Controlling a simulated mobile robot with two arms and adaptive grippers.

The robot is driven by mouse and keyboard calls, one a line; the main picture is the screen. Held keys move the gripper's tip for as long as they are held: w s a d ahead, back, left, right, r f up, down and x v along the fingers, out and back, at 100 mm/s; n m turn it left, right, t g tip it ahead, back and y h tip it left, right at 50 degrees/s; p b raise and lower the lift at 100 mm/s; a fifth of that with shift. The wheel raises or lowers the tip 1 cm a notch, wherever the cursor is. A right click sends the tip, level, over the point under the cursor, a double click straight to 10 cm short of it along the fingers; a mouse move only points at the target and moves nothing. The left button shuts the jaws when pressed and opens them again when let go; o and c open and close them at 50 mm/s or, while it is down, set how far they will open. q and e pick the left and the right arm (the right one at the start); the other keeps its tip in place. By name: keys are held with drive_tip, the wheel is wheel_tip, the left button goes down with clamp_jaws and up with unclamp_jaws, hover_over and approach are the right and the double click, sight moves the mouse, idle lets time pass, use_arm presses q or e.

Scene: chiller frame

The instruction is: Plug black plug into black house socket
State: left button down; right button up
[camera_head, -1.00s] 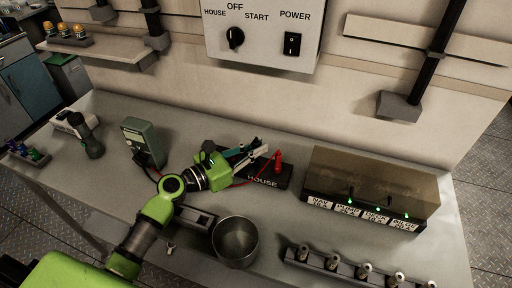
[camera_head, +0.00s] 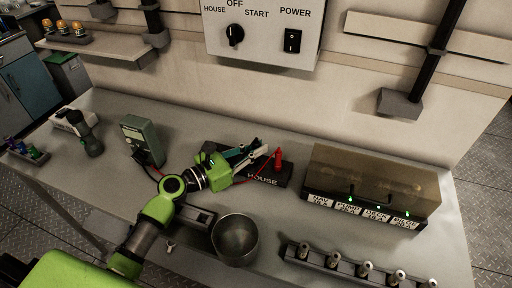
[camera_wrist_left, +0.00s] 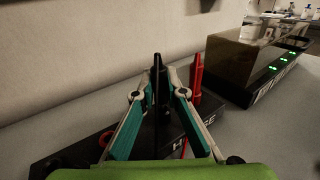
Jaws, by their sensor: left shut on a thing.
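The black plug (camera_wrist_left: 158,88) stands upright between the fingers of my left gripper (camera_wrist_left: 161,92), which is shut on it. In the head view my left gripper (camera_head: 258,150) is over the black block marked HOUSE (camera_head: 267,179). The block also shows under the fingers in the wrist view (camera_wrist_left: 183,138). A red plug (camera_head: 278,160) stands upright at the block's right part; it is just right of the fingers in the wrist view (camera_wrist_left: 196,80). The black house socket is hidden or too unclear to pick out, and I cannot tell whether the plug's lower end is in it. My right gripper is not in view.
A green meter (camera_head: 143,141) with red and black leads stands left of my gripper. A metal bowl (camera_head: 235,239) is in front. A brown-covered fuse box (camera_head: 372,178) with green lights stands right. The wall panel (camera_head: 262,54) with switches is behind.

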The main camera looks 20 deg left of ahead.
use_arm(q)
drive_tip(key=shift+f+b, duration=0.65)
drive_tip(key=shift+f, duration=0.4)
drive_tip(key=c, duration=2)
unclamp_jaws()
drive_tip(key=shift+s+a, duration=0.1)
drive_tip(key=v, duration=0.7)
drive_tip(key=shift+s, duration=0.2)
